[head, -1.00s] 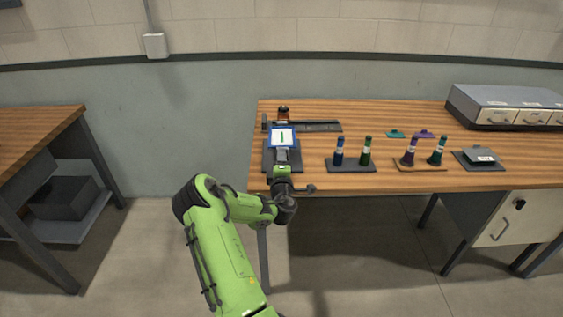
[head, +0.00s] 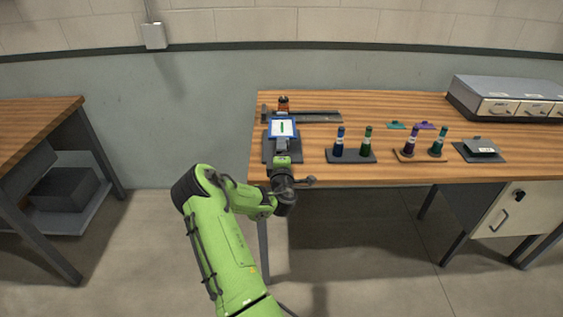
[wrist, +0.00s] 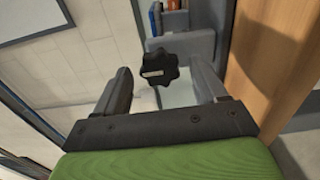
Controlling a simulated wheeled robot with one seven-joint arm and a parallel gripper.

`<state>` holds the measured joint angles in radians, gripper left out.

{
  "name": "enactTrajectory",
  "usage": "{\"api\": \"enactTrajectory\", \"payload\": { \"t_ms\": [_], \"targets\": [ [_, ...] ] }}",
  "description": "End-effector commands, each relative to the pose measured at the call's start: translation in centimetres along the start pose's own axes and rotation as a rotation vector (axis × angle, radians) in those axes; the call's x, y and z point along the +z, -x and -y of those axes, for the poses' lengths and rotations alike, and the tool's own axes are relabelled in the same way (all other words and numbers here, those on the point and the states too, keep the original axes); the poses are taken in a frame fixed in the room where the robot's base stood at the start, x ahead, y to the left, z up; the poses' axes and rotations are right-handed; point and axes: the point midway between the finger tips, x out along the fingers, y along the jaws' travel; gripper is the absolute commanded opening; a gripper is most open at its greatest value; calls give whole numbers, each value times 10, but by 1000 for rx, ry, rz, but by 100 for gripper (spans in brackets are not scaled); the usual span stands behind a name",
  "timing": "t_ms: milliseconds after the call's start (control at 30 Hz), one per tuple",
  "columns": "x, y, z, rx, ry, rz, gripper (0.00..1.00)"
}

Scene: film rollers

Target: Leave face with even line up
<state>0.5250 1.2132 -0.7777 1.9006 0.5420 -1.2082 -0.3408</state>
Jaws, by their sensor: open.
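A blue-framed white face (head: 283,128) with one short upright green line stands at the left end of the wooden bench in the head view. Whether the line is even along its length is too small to tell. My gripper (head: 282,146) is just in front of this fixture. In the wrist view my gripper (wrist: 160,80) is open, with a black lobed knob (wrist: 160,70) bearing a pale mark between and slightly beyond its fingers. I cannot see either finger touching the knob. Behind the knob is a grey bracket (wrist: 185,45); the printed face does not show there.
Right of the fixture stand a dark holder (head: 352,157) with blue and green rollers, and a brown holder (head: 420,157) with purple and green ones. A small grey device (head: 481,146) and drawer unit (head: 505,95) are farther right. A dark rail (head: 315,117) lies behind.

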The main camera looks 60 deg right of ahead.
Motion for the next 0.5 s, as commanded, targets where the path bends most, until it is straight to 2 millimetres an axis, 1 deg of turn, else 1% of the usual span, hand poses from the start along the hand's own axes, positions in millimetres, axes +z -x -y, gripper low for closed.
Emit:
{"api": "enactTrajectory", "payload": {
  "t_ms": [100, 300, 367, 400, 500],
  "targets": [
    [0, 21, 6, -2, -2, 2, 71],
    [0, 63, 9, -1, -2, 1, 71],
    [-1, 75, 9, -1, -3, 0, 71],
    [2, 80, 6, -3, -10, 5, 71],
    [4, 89, 5, -6, -13, 8, 71]
  ]
}}
